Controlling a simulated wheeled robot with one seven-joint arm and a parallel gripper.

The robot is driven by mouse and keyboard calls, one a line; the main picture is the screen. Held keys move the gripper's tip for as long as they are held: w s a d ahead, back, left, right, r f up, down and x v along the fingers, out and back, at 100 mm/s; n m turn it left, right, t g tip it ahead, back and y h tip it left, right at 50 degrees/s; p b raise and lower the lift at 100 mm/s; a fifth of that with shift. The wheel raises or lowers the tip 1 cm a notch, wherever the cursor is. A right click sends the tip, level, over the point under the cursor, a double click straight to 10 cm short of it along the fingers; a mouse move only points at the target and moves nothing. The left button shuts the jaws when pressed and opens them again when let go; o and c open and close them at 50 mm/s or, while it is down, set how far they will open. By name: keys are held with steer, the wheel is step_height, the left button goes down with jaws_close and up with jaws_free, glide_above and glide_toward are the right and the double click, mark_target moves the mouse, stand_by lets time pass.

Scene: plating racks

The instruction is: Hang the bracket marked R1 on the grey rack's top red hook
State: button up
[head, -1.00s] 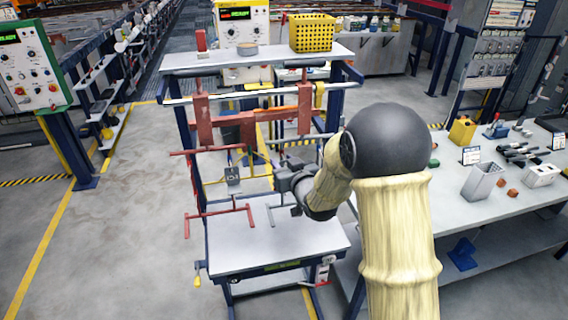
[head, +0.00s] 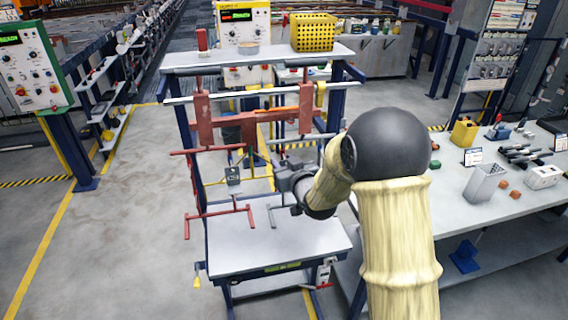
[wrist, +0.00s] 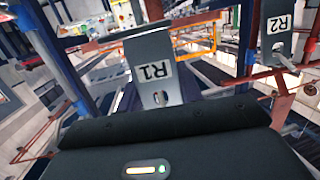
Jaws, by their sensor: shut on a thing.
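My gripper (head: 280,184) is shut on the grey bracket marked R1 (wrist: 150,58), whose label appears upside down in the wrist view. A hole shows in R1 near the gripper. In the head view R1 cannot be made out, and my arm covers part of that area. The grey rack shows its upper grey bar (head: 300,139) just above my gripper and a lower grey part beside it. Its top red hook cannot be made out. Another grey bracket, marked R2 (wrist: 278,38), hangs at the right in the wrist view, apart from R1.
The red rack (head: 205,120) stands to the left of my gripper, with red bars reaching low. A grey tabletop (head: 285,245) lies below. The upper shelf (head: 265,57) carries a yellow basket (head: 312,32). A workbench (head: 480,195) with small parts stands at right.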

steer(key=shift+w+f+b, duration=0.2)
steer(key=shift+b, duration=0.15)
stand_by(0.4)
